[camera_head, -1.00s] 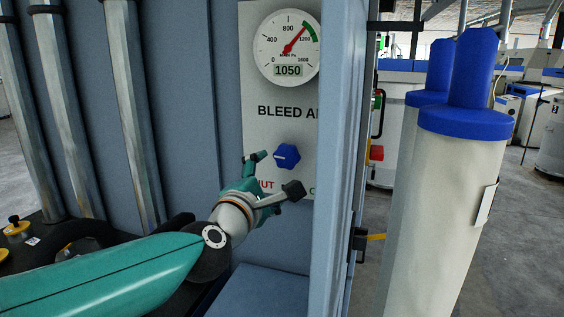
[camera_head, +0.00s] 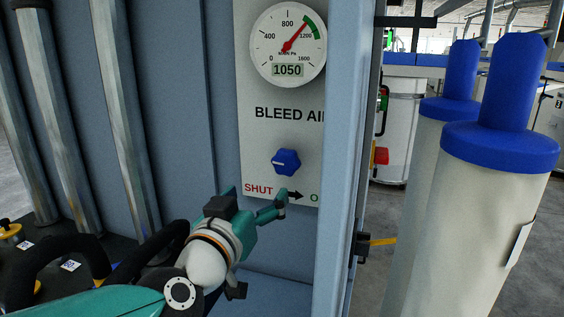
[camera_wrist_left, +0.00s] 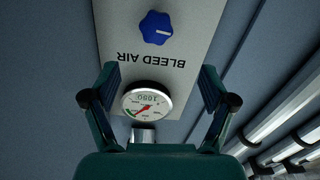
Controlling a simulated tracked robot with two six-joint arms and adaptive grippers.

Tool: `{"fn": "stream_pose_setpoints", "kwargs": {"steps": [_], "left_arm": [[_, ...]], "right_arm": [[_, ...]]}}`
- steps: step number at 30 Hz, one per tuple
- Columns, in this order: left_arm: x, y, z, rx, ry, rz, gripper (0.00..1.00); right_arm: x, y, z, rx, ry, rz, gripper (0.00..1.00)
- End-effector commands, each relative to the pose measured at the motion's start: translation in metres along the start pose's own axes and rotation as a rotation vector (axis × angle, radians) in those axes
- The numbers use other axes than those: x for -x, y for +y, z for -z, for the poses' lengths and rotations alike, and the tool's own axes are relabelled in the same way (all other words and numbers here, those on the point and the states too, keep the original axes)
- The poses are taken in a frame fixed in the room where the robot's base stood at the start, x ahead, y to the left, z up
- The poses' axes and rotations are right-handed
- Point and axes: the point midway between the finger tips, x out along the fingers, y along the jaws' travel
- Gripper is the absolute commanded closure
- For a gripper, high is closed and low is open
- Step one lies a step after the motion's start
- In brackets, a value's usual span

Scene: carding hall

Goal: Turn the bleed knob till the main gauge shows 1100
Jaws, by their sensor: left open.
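The blue bleed knob (camera_head: 286,162) sits on a pale panel (camera_head: 262,135) below the words BLEED AIR. Below it SHUT is printed at left, with an arrow to the right. The main gauge (camera_head: 288,46) above reads 1050 on its digital display, its red needle pointing up right near the green band. My left gripper (camera_head: 255,200) is open and empty, below the knob and apart from it. In the left wrist view the knob (camera_wrist_left: 156,27) and the gauge (camera_wrist_left: 146,102) appear upside down, the gauge between the open fingers (camera_wrist_left: 157,95). My right gripper is not in view.
A blue-grey cabinet post (camera_head: 343,150) stands just right of the panel and hides part of its lettering. Pale cylinders with blue tops (camera_head: 500,150) stand further right. Metal pipes (camera_head: 122,110) run up the left side. Black hoses (camera_head: 75,255) lie at lower left.

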Motion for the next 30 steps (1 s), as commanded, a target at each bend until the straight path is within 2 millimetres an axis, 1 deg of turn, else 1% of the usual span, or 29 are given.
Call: {"fn": "stream_pose_setpoints", "kwargs": {"steps": [8,12,18,21,24,30], "left_arm": [[-0.054,0.006,-0.002,0.001,-0.005,-0.011,0.16],[-0.085,0.007,-0.001,0.002,-0.006,-0.013,0.16],[-0.126,0.008,-0.001,0.002,-0.005,-0.014,0.16],[-0.141,0.009,-0.001,0.003,-0.004,-0.014,0.16],[-0.152,0.009,-0.001,0.003,-0.004,-0.014,0.16],[-0.161,0.009,-0.002,0.003,-0.004,-0.015,0.16]], "right_arm": [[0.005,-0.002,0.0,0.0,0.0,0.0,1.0],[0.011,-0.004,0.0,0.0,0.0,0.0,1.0],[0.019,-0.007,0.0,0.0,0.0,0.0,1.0],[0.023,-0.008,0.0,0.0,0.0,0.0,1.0],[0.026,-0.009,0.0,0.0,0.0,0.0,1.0],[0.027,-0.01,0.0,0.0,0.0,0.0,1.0]]}}
